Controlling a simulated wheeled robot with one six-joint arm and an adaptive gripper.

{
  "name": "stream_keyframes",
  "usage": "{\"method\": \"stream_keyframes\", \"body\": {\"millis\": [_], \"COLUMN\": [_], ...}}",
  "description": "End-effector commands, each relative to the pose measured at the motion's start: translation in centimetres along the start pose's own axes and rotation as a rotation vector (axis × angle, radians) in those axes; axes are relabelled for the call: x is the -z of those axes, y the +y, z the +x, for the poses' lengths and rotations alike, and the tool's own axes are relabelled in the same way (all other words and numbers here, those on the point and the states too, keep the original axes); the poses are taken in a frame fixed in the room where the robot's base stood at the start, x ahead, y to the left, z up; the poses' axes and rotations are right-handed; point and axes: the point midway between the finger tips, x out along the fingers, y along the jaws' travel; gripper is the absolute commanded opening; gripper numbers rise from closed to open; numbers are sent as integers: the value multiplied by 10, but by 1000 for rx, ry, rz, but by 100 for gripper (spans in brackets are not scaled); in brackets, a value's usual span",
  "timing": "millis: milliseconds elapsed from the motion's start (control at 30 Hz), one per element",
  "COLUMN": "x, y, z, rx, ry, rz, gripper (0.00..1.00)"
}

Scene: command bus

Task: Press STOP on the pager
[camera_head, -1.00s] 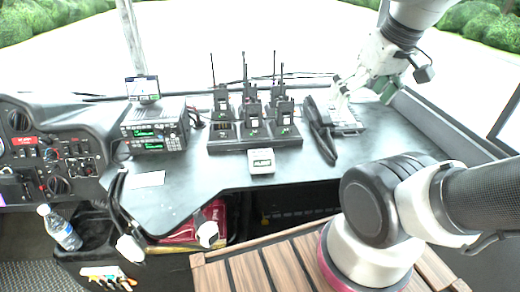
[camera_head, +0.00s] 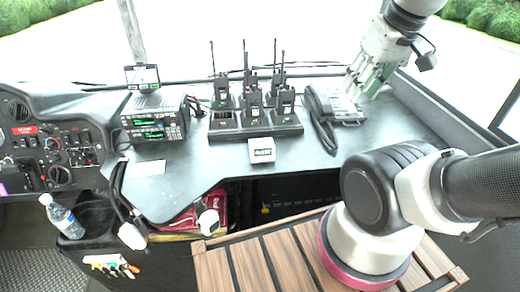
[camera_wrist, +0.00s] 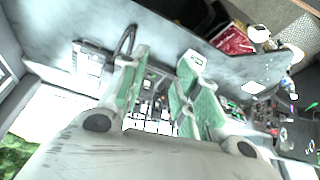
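The pager (camera_head: 262,151) is a small white box with a dark display, lying on the dark dashboard in front of the radio charger. In the wrist view a small white box that appears to be the pager (camera_wrist: 195,57) shows at the tip of the right finger, partly hidden by it. My gripper (camera_head: 361,84) is up at the right, above the desk phone and well apart from the pager. Its two green-grey fingers are spread, with nothing between them in the wrist view (camera_wrist: 163,62). The STOP button is too small to make out.
A charger (camera_head: 228,133) with several upright handheld radios stands just behind the pager. A desk phone (camera_head: 343,106) with a handset is to its right. A radio unit (camera_head: 155,122) with green displays stands left. The dashboard's front edge runs close before the pager.

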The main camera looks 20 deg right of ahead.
Motion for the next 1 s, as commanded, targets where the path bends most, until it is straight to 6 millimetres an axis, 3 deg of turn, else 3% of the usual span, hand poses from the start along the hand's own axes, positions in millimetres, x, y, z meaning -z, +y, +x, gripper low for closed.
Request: {"method": "stream_keyframes", "body": {"millis": [33,133,1000], "x": [0,0,0], "y": [0,0,0], "z": [0,0,0], "rx": [0,0,0], "ry": [0,0,0], "rz": [0,0,0], "gripper": [16,0,0]}}
